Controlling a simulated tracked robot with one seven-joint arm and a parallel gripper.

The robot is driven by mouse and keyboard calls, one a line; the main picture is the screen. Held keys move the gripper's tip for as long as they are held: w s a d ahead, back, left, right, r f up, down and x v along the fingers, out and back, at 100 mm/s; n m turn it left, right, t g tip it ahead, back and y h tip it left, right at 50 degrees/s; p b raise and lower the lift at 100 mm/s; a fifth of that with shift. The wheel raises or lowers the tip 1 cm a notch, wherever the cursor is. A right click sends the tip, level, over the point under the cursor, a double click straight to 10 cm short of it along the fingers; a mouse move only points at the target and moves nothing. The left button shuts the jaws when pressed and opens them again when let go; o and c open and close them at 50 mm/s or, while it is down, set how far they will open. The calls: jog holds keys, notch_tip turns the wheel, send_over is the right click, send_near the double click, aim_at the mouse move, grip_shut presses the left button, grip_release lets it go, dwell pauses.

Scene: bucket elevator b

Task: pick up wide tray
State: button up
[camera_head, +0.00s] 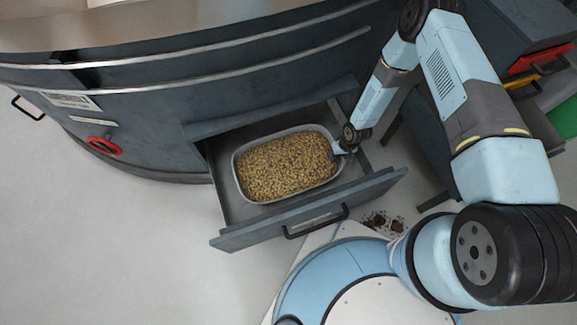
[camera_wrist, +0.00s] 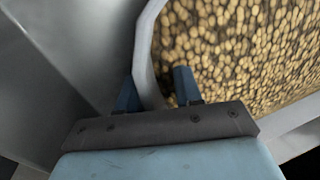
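The wide tray (camera_head: 236,178) is a grey, rounded tray full of tan pellets, sitting inside an open drawer (camera_head: 268,233). My gripper (camera_head: 341,148) is at the tray's right end, low in the drawer. In the wrist view my gripper (camera_wrist: 156,90) has one blue finger outside the tray's wall (camera_wrist: 145,62) and the other inside, above or among the pellets. The fingers are apart, with the wall between them. A small gap shows beside the wall, so no firm hold is visible. The inner fingertip partly hides the pellets.
The drawer juts from a dark curved cabinet (camera_head: 200,105) with a red round handle (camera_head: 103,146) at left. Dark spilled bits (camera_head: 383,222) lie on the floor right of the drawer. Dark furniture with red and green parts stands at right. Floor at left is clear.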

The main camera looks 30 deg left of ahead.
jog(key=shift+f, duration=0.1)
grip_shut()
dwell(1.3)
